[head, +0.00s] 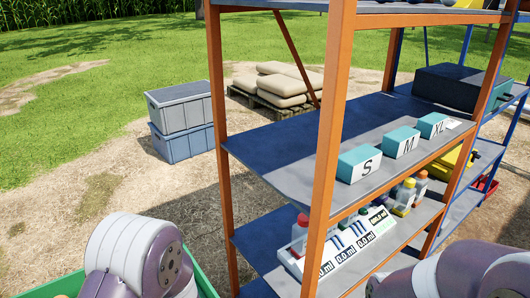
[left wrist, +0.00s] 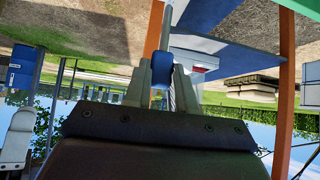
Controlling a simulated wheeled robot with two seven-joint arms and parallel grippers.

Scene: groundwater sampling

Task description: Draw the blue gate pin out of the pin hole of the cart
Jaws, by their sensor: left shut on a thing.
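In the left wrist view my left gripper (left wrist: 162,70) is shut on a slim blue piece, which looks like the blue gate pin (left wrist: 158,98). The blue piece stands between the two grey fingers, and a thin silvery strand or rod shows beside it. I cannot tell whether any of the pin sits in a hole. The pin hole is not visible, and I cannot identify the cart for certain. In the head view neither gripper shows; only my arm links fill the lower left and lower right corners.
An orange-posted rack (head: 328,150) with blue shelves stands close in front, bearing teal-topped boxes (head: 360,163) and a bottle tray (head: 345,246). A green rim (head: 204,281) shows at lower left. Stacked grey-blue crates (head: 182,120) and sacks (head: 285,84) stand farther back; open ground lies left.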

